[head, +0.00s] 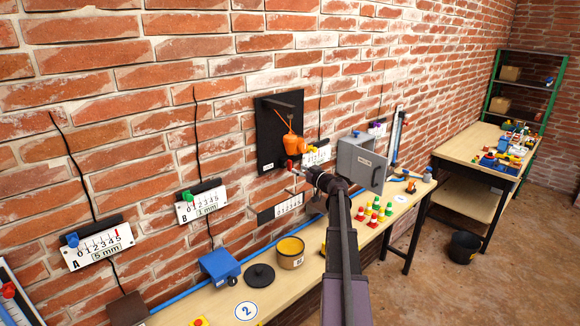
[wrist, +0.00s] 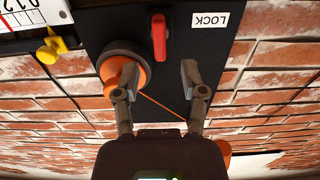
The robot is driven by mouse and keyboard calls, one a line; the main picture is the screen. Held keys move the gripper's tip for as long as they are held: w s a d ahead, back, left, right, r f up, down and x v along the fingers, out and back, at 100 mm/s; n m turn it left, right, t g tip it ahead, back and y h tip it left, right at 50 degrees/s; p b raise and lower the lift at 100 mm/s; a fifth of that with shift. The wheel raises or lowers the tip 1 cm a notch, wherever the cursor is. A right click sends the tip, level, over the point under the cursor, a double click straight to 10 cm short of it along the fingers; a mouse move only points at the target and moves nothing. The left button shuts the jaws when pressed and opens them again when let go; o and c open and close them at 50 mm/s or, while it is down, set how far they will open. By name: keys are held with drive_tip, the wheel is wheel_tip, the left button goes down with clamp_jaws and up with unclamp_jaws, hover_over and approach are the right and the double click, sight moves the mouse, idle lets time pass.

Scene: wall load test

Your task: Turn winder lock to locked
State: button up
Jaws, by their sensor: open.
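The winder lock is a small red lever (wrist: 159,38) on a black wall panel (wrist: 105,20). In the wrist view it stands upright in the picture, left of a white LOCK label (wrist: 210,20) that appears upside down. My gripper (wrist: 160,78) is open, its two fingers apart below the lever, with nothing between them but an orange cord. An orange and grey winder drum (wrist: 122,62) sits behind the left finger, which partly hides it. In the head view the red lever (head: 290,165) shows at the panel's lower part, left of my gripper (head: 308,178).
Number scales with coloured sliders (head: 97,246) hang along the brick wall. A grey box with an open door (head: 356,160) is right of my gripper. A bench below holds a yellow-filled pot (head: 291,260), a blue block (head: 219,266) and several small cones (head: 375,212).

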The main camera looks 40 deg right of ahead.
sight(290, 165)
drive_tip(key=shift+w+a, duration=0.2)
drive_tip(key=shift+w, duration=2.8)
clamp_jaws()
